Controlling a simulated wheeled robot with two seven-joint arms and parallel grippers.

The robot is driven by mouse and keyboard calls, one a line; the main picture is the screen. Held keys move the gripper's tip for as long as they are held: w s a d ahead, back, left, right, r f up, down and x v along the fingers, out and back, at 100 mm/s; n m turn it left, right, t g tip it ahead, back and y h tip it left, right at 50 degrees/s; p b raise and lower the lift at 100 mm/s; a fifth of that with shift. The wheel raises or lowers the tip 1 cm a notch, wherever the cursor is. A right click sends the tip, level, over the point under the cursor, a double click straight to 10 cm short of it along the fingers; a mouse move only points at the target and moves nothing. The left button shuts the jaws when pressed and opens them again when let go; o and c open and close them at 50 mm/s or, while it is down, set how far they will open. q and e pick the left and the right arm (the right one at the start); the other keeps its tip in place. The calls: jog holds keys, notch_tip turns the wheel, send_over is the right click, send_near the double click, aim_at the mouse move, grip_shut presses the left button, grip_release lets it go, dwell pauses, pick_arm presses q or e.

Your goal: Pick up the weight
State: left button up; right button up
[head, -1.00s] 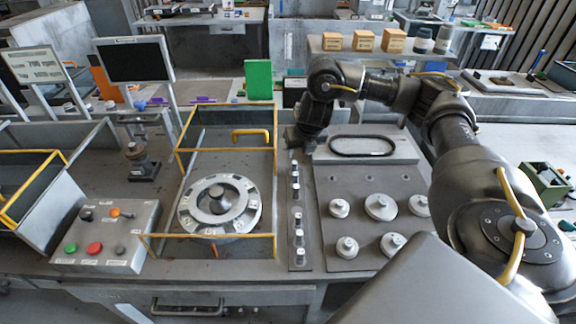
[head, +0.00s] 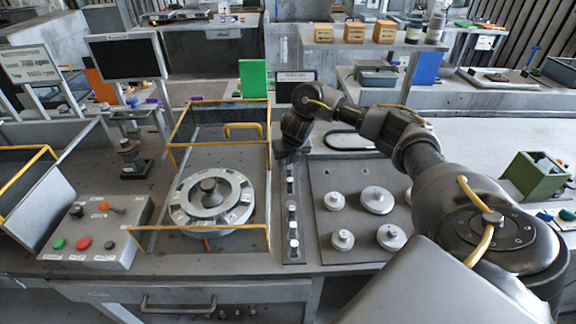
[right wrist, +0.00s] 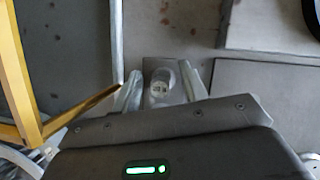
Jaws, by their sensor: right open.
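A row of small metal weights stands on a narrow dark strip (head: 294,256) right of the yellow-railed bay. One weight (head: 293,228) shows near the strip's front part. My right gripper (head: 287,156) is low over the strip's far end. In the right wrist view its two fingers (right wrist: 160,76) are apart, one on each side of a small pale cylindrical weight (right wrist: 160,88). I cannot tell whether either finger touches it. In the head view the gripper and wrist hide that far end. My left gripper is not in view.
The yellow-railed bay (head: 268,240) with a round flanged part (head: 211,198) lies left of the strip. A plate with several round discs (head: 377,200) lies to the right. A button box (head: 100,232) is at the front left. A green block (head: 254,79) stands behind.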

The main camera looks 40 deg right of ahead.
jog(key=shift+s+r, duration=0.25)
jog(key=shift+w+f, duration=0.1)
grip_shut()
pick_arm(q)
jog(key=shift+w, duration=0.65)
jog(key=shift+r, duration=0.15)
